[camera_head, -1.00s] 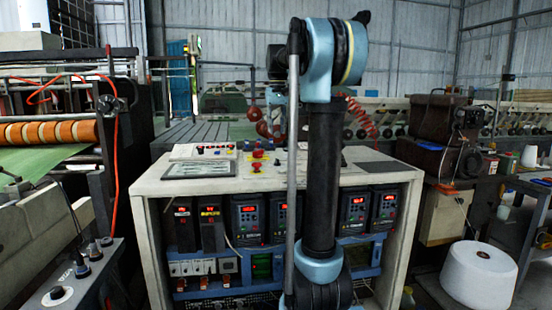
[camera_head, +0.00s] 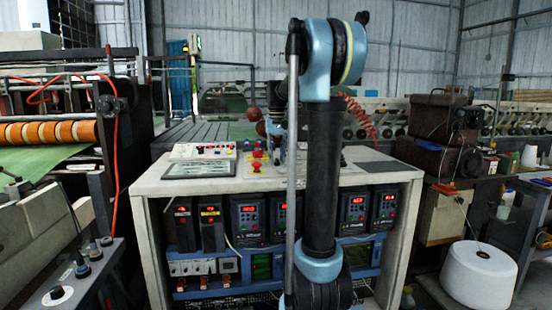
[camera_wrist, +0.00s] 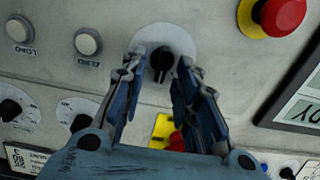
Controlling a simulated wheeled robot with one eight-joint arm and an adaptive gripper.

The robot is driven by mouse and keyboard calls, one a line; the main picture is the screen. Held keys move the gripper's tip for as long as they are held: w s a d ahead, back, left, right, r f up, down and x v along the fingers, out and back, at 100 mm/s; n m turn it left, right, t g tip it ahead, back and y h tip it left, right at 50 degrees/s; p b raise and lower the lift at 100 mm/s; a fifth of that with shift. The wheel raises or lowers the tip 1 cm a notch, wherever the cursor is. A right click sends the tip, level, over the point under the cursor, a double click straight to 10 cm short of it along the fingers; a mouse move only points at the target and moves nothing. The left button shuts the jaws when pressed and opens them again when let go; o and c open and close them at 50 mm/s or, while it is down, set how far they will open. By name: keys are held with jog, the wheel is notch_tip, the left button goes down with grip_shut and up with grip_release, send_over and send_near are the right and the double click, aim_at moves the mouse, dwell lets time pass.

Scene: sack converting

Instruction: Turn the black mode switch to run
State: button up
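The black mode switch (camera_wrist: 161,62) is a small knob on a round pale plate (camera_wrist: 178,36) on the grey control panel, in the wrist view. My gripper (camera_wrist: 163,74) is open, with one blue-and-black finger on each side of the knob. The fingertips reach about level with the knob, with narrow gaps showing; contact cannot be told. The knob's grip bar points roughly down in the picture. I can read no position labels around it. In the head view my arm hides the gripper and the switch.
A red emergency stop (camera_wrist: 284,12) on a yellow base sits at upper right. Two pale push buttons (camera_wrist: 88,41) and white dials (camera_wrist: 15,108) lie left. A dark-framed display (camera_wrist: 300,105) is at right. A yellow tag (camera_wrist: 163,128) shows between the fingers. The control cabinet (camera_head: 380,178) stands ahead.

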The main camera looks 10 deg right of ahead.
grip_shut()
jog(key=shift+m, duration=0.3)
jog(key=m, duration=0.4)
jog(key=shift+d, duration=0.2)
jog(key=shift+s+d+m, duration=0.15)
jog(key=shift+m, duration=2.05)
grip_release()
